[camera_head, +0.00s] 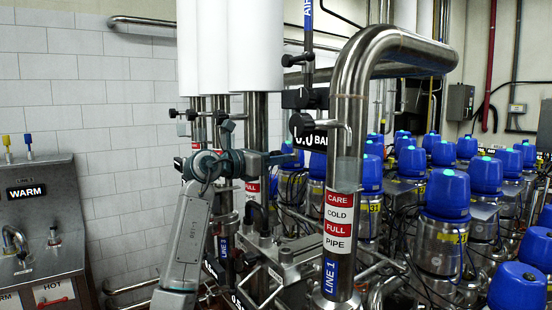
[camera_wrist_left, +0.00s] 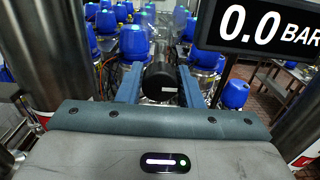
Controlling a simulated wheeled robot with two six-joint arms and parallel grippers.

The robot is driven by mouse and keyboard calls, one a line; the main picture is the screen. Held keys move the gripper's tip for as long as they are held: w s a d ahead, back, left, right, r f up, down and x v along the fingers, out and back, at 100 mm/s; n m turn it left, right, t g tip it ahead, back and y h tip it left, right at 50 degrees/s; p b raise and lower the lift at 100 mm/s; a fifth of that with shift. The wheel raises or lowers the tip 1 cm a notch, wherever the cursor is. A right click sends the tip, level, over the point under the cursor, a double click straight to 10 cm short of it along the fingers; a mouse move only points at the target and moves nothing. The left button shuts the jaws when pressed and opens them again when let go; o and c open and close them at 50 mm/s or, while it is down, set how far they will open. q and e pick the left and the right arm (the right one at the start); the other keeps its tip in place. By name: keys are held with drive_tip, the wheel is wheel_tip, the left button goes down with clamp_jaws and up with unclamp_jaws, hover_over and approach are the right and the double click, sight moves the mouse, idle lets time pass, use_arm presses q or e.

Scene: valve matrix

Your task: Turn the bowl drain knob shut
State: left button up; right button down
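A black cylindrical knob (camera_wrist_left: 160,82) lies between the two blue-grey fingers of my left gripper (camera_wrist_left: 160,92) in the left wrist view. The fingers stand apart on either side of it, and no firm grip shows. In the head view my left gripper (camera_head: 282,158) reaches right among the steel pipes, behind the large bent pipe. The knob there is hidden or too small to make out. No label in view names the bowl drain knob, so I cannot tell whether this is it. My right gripper is not in view.
The large bent steel pipe (camera_head: 345,140) stands close in front. A 0.0 BAR display (camera_wrist_left: 262,27) hangs at the upper right of the wrist view. Several blue-capped valves (camera_head: 447,195) crowd the right. A steel panel marked WARM (camera_head: 45,215) stands at the left.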

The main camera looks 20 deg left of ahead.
use_arm(q)
drive_tip(key=c, duration=0.5)
drive_tip(key=shift+o, duration=0.2)
drive_tip(key=m+b, duration=0.2)
drive_tip(key=m, duration=0.1)
drive_tip(key=shift+f+m+b, duration=0.1)
drive_tip(key=shift+m+b, duration=0.2)
drive_tip(key=shift+b, duration=0.1)
drive_tip(key=m+b, duration=0.2)
drive_tip(key=m, duration=0.2)
drive_tip(key=m+b, duration=0.2)
drive_tip(key=m, duration=0.3)
drive_tip(key=m+b, duration=0.1)
drive_tip(key=m, duration=0.4)
drive_tip(key=shift+m, duration=0.3)
